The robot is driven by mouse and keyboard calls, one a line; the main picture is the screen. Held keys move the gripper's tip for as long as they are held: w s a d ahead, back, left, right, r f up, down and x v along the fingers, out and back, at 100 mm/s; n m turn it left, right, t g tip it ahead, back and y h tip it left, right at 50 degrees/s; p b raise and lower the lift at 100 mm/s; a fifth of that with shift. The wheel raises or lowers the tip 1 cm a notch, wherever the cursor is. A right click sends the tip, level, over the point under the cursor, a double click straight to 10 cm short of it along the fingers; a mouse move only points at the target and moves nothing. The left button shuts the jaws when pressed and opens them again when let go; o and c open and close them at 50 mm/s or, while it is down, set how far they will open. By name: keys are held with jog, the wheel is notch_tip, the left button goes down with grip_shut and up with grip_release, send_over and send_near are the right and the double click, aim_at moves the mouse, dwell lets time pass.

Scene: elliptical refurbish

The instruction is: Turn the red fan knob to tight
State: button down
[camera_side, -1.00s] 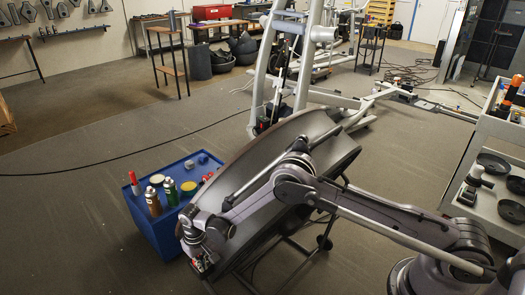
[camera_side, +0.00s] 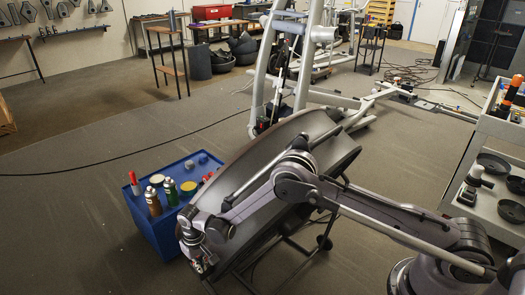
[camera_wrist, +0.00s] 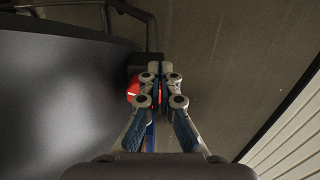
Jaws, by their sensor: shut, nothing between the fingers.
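My gripper (camera_wrist: 155,72) is shut, with the fingertips close together over a dark block beside the knob. I cannot tell whether the fingers touch the knob. In the side view my gripper (camera_side: 202,266) is low at the near left end of the curved grey machine deck (camera_side: 335,145). The knob cannot be made out clearly there.
A blue cart (camera_side: 160,238) with spray cans and tins stands just left of the deck. A dark tube frame (camera_wrist: 150,25) runs beyond the fingers in the wrist view. A grey shelf trolley (camera_side: 492,205) stands at the right. The floor at the left is open.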

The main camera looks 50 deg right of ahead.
notch_tip(320, 180, up, 5)
jog(key=shift+r, duration=0.2)
dwell(0.3)
jog(key=shift+d, duration=0.1)
jog(key=d+f, duration=0.3)
jog(key=f, duration=0.3)
jog(key=shift+w+d, duration=0.25)
jog(key=shift+w, duration=0.05)
dwell(0.4)
jog(key=shift+w+a, duration=0.1)
dwell(0.7)
jog(key=shift+s+a, duration=0.2)
jog(key=shift+a, duration=0.75)
